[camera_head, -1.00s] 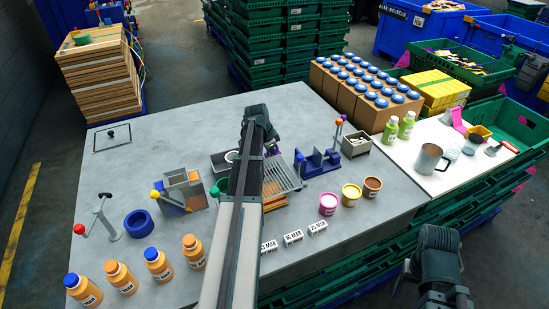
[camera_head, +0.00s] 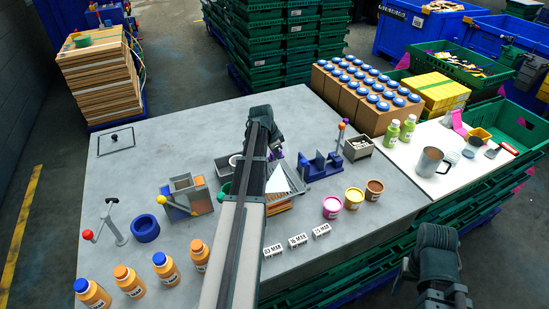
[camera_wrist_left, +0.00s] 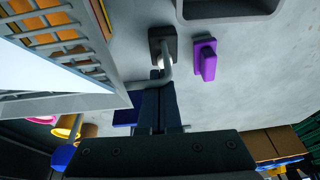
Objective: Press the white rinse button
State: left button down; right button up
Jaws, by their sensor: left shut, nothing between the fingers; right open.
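My left arm comes up through the middle of the head view and hides much of the rinsing area. In the left wrist view my left gripper (camera_wrist_left: 160,95) is shut and empty. Its fingertips are beside a grey bent pipe on a dark square base (camera_wrist_left: 163,42); a small pale spot (camera_wrist_left: 158,62) shows there. I cannot tell whether this is the white rinse button or whether the fingers touch it. A purple block (camera_wrist_left: 206,62) stands just right of it. My right gripper (camera_head: 446,295) is open at the bottom right, away from the table.
A slatted rack (camera_wrist_left: 82,45) with a flat white surface (camera_head: 282,179) is beside the left gripper. A blue stand (camera_head: 320,168), a grey box with a yellow lever (camera_head: 190,196), tubs (camera_head: 354,198) and orange bottles (camera_head: 130,281) surround it. The table's back left is mostly clear.

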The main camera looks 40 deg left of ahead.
pick_arm(q)
jog(key=p+v, duration=0.9)
jog(key=v, duration=0.2)
pick_arm(e)
notch_tip(320, 180, up, 11)
jog(key=shift+s+a+f, duration=0.2)
dwell(3.1)
pick_arm(q)
jog(key=w+t+b, duration=0.1)
jog(key=t+b, duration=0.1)
jog(key=w+f+m+t+y+b, duration=0.1)
jog(key=t+b, duration=0.1)
jog(key=b, duration=0.1)
jog(key=w+f+m+t+y+b, duration=0.1)
jog(key=t+b, duration=0.1)
jog(key=shift+d+b, duration=0.25)
jog(key=shift+b, duration=0.05)
pick_arm(e)
notch_tip(320, 180, down, 8)
pick_arm(q)
jog(key=shift+f, duration=0.15)
notch_tip(320, 180, down, 9)
jog(key=b, duration=0.8)
jog(key=shift+b, duration=0.4)
pick_arm(e)
notch_tip(320, 180, down, 9)
jog(key=shift+r, duration=0.1)
